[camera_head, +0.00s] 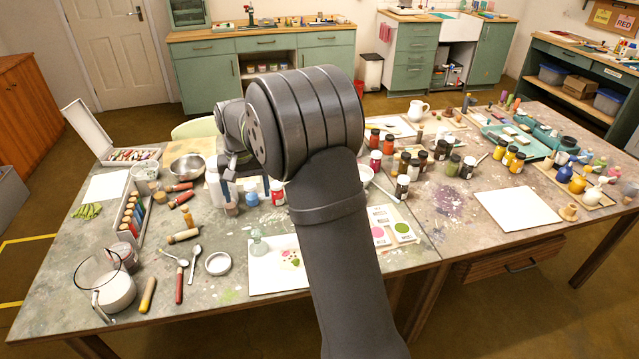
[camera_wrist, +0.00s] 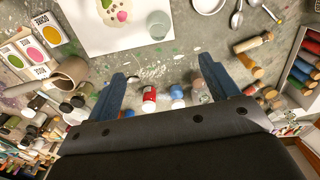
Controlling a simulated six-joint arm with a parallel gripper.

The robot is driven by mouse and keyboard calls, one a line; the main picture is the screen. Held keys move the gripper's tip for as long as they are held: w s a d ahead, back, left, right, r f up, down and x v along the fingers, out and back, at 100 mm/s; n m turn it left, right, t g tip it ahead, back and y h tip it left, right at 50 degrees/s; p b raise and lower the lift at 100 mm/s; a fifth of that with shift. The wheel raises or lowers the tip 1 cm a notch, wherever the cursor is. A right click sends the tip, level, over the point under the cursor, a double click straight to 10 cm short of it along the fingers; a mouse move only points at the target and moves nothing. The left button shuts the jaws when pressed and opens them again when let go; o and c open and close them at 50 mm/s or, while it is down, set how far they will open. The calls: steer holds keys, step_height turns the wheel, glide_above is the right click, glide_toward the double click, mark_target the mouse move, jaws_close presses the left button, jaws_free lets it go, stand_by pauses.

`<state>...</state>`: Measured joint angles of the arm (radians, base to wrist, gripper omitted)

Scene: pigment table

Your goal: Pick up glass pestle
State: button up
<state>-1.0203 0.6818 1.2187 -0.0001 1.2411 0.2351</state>
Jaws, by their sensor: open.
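A clear, greenish glass piece with a narrow top and wide round base, which looks like the glass pestle (camera_head: 258,244), stands upright on the left part of a white slab (camera_head: 270,278). It also shows in the wrist view (camera_wrist: 158,53), seen from above at the slab's edge. The slab bears pink and green paint spots. My gripper (camera_wrist: 162,74) is open and empty, its two blue-grey fingers wide apart. In the wrist view the pestle lies just beyond the fingertips, between their lines, not touched. In the head view my arm partly hides the slab's right side and the gripper.
Small bottles, one with a red label (camera_wrist: 149,100), stand beneath the gripper.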

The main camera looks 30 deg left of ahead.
mark_target(255, 232)
steer(key=shift+m, duration=0.4)
step_height(255, 232, down, 14)
steer(key=shift+f, duration=0.2)
steer(key=f, duration=0.5)
steer(key=shift+d+f, duration=0.2)
steer(key=shift+f, duration=0.1)
steer(key=shift+w, duration=0.1)
steer(key=c, duration=1.2)
steer(key=shift+r, duration=0.1)
steer(key=shift+c, duration=0.2)
steer(key=shift+r, duration=0.65)
step_height(255, 232, up, 3)
steer(key=shift+a, duration=0.1)
steer(key=w+d+r, duration=0.5)
steer(key=d+r, duration=0.1)
steer(key=d, duration=0.4)
steer(key=shift+d+r, duration=0.35)
